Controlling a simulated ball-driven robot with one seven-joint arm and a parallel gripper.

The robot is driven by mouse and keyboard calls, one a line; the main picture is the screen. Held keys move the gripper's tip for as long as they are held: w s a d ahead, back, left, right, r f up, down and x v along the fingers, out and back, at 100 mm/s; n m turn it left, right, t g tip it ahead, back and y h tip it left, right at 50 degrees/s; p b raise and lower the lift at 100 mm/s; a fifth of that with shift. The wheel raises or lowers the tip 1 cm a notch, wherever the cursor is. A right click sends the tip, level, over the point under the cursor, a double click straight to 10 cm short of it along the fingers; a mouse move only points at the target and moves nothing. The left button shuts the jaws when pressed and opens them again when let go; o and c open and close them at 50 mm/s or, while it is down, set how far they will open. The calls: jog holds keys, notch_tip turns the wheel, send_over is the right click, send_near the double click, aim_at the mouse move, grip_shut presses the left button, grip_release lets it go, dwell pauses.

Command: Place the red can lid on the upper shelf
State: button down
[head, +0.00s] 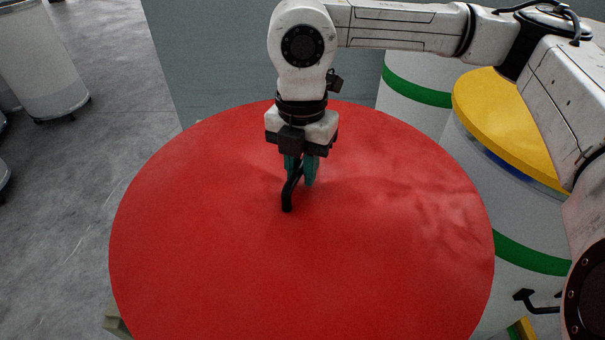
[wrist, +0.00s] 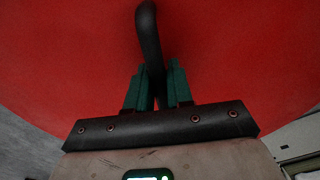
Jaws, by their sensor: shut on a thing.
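The red can lid (head: 400,240) is a large round red disc that fills the middle of the head view. A black curved handle (head: 287,198) stands at its middle. My gripper (head: 299,180) has teal fingers and comes down from above, shut on this handle. The wrist view shows the teal fingers (wrist: 154,90) on either side of the black handle (wrist: 148,35), with the red lid (wrist: 235,50) behind. What lies under the lid is mostly hidden. I cannot make out the upper shelf in either view.
At the right stands a white can with a green band and a yellow lid (head: 510,120). Another white can with a green band (head: 415,95) is behind it. A grey panel (head: 220,60) stands behind the lid. White wheeled cans (head: 40,60) stand at the far left, with open grey floor (head: 110,130) between.

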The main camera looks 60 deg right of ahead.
aim_at(302, 185)
jog(key=shift+f, duration=1.35)
jog(key=shift+f+b, duration=0.6)
jog(key=shift+b, duration=0.2)
jog(key=c, duration=1)
grip_release()
jog(key=shift+r, duration=0.1)
jog(key=shift+r+p, duration=0.85)
jog(key=shift+p, duration=0.35)
notch_tip(302, 185, up, 11)
jog(key=shift+r+b, duration=0.2)
jog(key=shift+b, duration=1)
